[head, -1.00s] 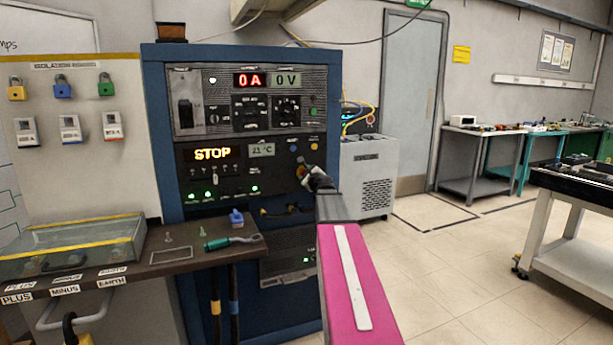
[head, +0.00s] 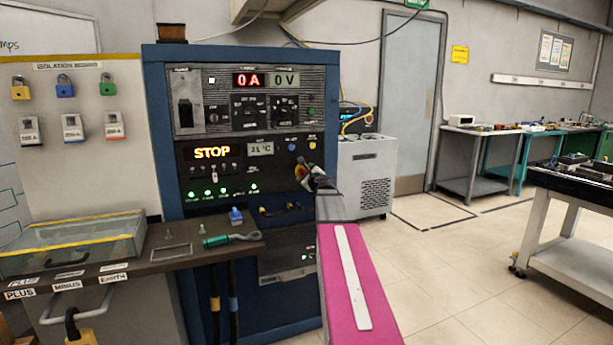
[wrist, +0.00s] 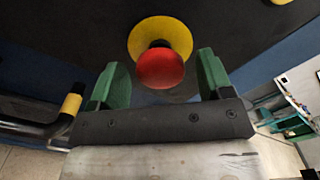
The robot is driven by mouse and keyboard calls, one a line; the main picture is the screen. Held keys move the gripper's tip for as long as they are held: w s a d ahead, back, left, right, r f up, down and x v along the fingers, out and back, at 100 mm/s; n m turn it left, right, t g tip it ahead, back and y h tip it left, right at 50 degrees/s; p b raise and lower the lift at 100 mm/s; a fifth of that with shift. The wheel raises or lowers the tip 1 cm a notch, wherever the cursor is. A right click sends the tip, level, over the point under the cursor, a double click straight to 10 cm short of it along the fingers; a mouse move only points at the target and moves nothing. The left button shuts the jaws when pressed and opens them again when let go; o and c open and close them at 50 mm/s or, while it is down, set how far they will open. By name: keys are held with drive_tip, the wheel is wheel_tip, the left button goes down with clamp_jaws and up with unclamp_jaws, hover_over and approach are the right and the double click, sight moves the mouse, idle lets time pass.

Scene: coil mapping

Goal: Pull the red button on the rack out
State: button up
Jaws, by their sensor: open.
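The red button (wrist: 160,69) has a round mushroom head on a yellow disc (wrist: 160,37) on the dark rack panel. In the wrist view it sits between the two green fingers of my gripper (wrist: 157,80), which is open with a gap on each side of the button. In the head view the rack (head: 162,120) is blue-framed, and my gripper (head: 303,172) is at its lower right panel. There my gripper and arm largely cover the button.
A dark shelf (head: 130,270) with a green-handled tool (head: 230,239) juts out left of my arm. A black handle with a yellow band (wrist: 71,104) is left of my gripper in the wrist view. The floor to the right is open.

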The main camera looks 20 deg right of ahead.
drive_tip(key=s, duration=1)
drive_tip(key=shift+s+d, duration=0.15)
drive_tip(key=shift+s, duration=0.25)
